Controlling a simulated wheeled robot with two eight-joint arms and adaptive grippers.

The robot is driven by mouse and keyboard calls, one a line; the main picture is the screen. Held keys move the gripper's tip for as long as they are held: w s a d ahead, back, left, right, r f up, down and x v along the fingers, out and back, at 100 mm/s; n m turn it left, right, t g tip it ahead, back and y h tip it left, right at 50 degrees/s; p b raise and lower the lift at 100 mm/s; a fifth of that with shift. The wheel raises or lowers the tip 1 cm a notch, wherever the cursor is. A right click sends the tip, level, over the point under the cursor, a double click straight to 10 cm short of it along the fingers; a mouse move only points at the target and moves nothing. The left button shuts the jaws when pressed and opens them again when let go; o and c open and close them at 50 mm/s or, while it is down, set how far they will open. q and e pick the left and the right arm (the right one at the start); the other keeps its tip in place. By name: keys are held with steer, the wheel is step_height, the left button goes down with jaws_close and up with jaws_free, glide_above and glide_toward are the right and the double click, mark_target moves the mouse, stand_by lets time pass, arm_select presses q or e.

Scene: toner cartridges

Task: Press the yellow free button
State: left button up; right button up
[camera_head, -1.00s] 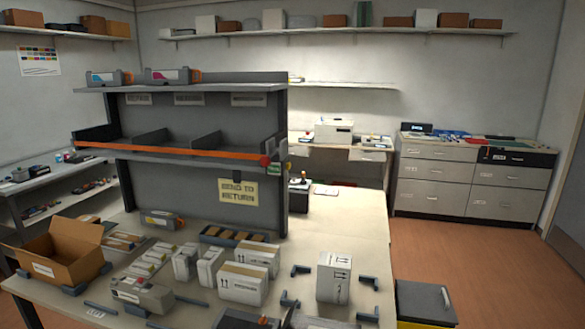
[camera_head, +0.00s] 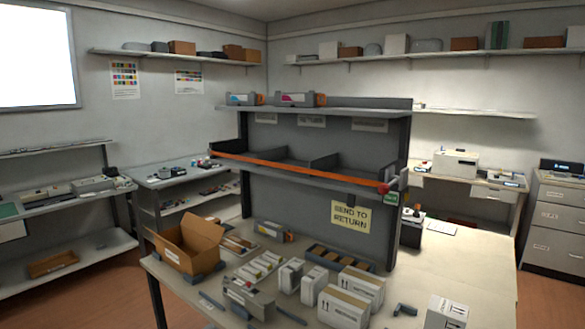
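I cannot make out a yellow button for certain in the head view. The grey shelf rack (camera_head: 325,205) stands on the table with an orange bar (camera_head: 285,172) across its front. At the bar's right end is a round red part (camera_head: 383,188), with a small green label (camera_head: 391,198) just below it. A yellow sign reading "SEND TO RETURN" (camera_head: 350,217) is on the rack's lower panel. Neither of my grippers is in view.
An open cardboard box (camera_head: 187,246) sits at the table's left end. Several white cartons (camera_head: 343,308), a grey printer-like unit (camera_head: 248,298) and a divided tray (camera_head: 330,260) fill the front. The table's right part (camera_head: 460,262) is largely clear. Side shelves (camera_head: 65,205) stand at left.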

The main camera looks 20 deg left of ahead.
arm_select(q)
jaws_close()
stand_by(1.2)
